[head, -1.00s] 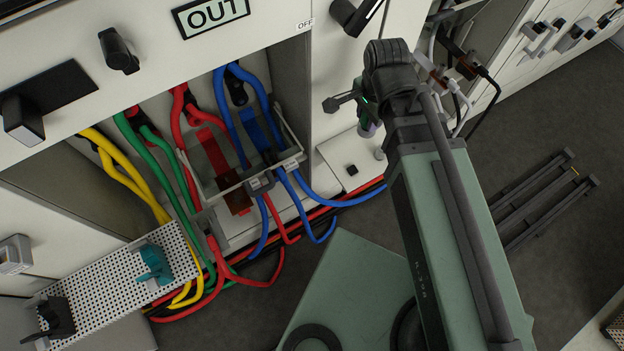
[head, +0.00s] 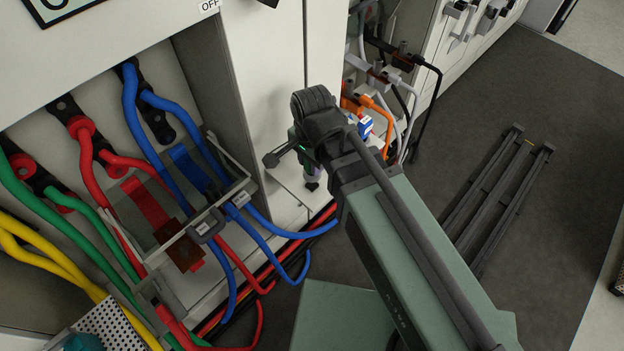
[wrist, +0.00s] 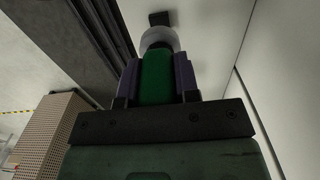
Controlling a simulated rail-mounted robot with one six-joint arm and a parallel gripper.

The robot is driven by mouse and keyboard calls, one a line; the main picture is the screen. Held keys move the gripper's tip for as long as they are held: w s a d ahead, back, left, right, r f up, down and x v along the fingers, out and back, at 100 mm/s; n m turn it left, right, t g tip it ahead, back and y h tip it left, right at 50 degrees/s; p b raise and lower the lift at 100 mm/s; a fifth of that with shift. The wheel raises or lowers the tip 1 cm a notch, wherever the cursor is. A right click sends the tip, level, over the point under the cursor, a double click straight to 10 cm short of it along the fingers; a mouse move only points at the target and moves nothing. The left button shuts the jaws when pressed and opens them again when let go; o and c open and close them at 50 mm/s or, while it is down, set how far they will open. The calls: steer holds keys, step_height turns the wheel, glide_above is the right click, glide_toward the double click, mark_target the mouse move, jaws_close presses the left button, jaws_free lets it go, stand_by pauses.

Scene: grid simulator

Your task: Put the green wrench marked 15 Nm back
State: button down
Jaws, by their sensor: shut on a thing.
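In the wrist view my gripper (wrist: 157,85) is shut on a green tool handle (wrist: 156,78), held between two purple fingers. A pale round part shows beyond the handle's far end. I take the held thing for the green wrench, but no 15 Nm marking is readable. In the head view my gripper (head: 312,178) hangs in front of the white cabinet's lower ledge, right of the open cable bay. A perforated board (head: 112,322) with a teal piece (head: 84,342) is cut off at the lower left.
The open bay holds yellow, green, red and blue cables (head: 165,150) and a clear tray. Orange and grey cables (head: 378,112) hang just behind my gripper. A dark rack (head: 500,195) lies on the open floor at right. In the wrist view a perforated box (wrist: 50,132) stands lower left.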

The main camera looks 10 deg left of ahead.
steer(key=shift+f+b, duration=2.6)
steer(key=shift+f, duration=0.05)
steer(key=c, duration=0.8)
jaws_free()
steer(key=shift+c, duration=0.2)
steer(key=shift+r, duration=0.1)
step_height(320, 180, up, 14)
steer(key=p, duration=1.3)
steer(key=shift+f+p, duration=0.25)
steer(key=shift+p, duration=0.1)
steer(key=shift+f, duration=0.15)
steer(key=w+d+n, duration=0.3)
steer(key=d+n, duration=0.3)
steer(key=d, duration=2)
steer(key=shift+w+n, duration=0.2)
steer(key=shift+n, duration=0.1)
